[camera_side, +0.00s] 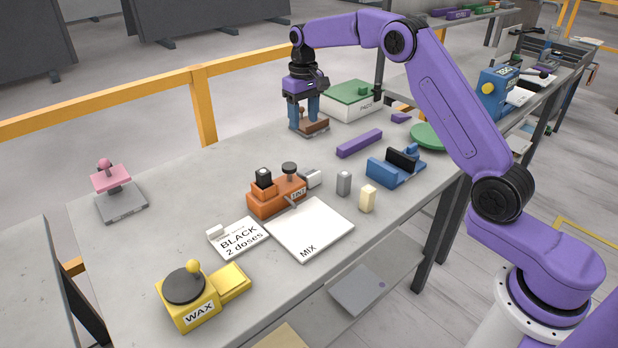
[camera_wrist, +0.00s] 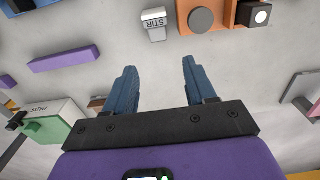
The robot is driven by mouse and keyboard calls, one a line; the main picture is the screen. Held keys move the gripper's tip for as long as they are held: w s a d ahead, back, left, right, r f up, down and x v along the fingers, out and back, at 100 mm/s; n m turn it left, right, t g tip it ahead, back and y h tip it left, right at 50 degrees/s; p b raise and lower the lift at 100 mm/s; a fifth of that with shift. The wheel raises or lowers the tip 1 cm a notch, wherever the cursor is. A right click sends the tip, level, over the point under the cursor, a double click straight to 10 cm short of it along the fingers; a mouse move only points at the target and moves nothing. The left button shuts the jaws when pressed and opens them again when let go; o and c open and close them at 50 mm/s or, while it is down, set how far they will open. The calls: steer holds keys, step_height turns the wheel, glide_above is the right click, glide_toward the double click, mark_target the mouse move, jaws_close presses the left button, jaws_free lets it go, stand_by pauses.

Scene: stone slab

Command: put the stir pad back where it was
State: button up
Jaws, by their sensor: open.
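A small pale block marked STIR (camera_wrist: 154,24) sits beside the orange machine in the wrist view, at the top. It appears as a whitish block (camera_side: 314,178) touching or close to the orange machine (camera_side: 276,194) in the side view. My gripper (camera_side: 304,122) is at the far side of the slab, low beside or above a brown block with a knob (camera_side: 316,128). In the wrist view my gripper (camera_wrist: 158,75) has its blue fingers spread, with only grey slab between them. A brown piece also shows at the left finger's outer side (camera_wrist: 96,103), partly hidden.
A white box with a green lid (camera_side: 350,102) stands close to the right of my gripper. A purple bar (camera_side: 359,143), blue stand (camera_side: 395,170), MIX board (camera_side: 308,229), yellow WAX unit (camera_side: 187,298) and pink-topped stand (camera_side: 121,200) occupy the slab. Its left middle is clear.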

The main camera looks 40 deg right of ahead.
glide_above(305, 171)
step_height(305, 171, down, 12)
steer(key=shift+s+a+f, duration=0.1)
steer(key=shift+f, duration=2.65)
steer(key=shift+d, duration=0.2)
steer(key=c, duration=1)
steer(key=shift+o, duration=0.2)
steer(key=shift+r, duration=0.55)
steer(key=shift+w+r, duration=0.2)
steer(key=shift+r, duration=0.85)
steer(key=s+r, duration=1)
steer(key=s, duration=0.4)
steer(key=s+a+f, duration=0.1)
steer(key=s+f, duration=0.4)
steer(key=s, duration=0.6)
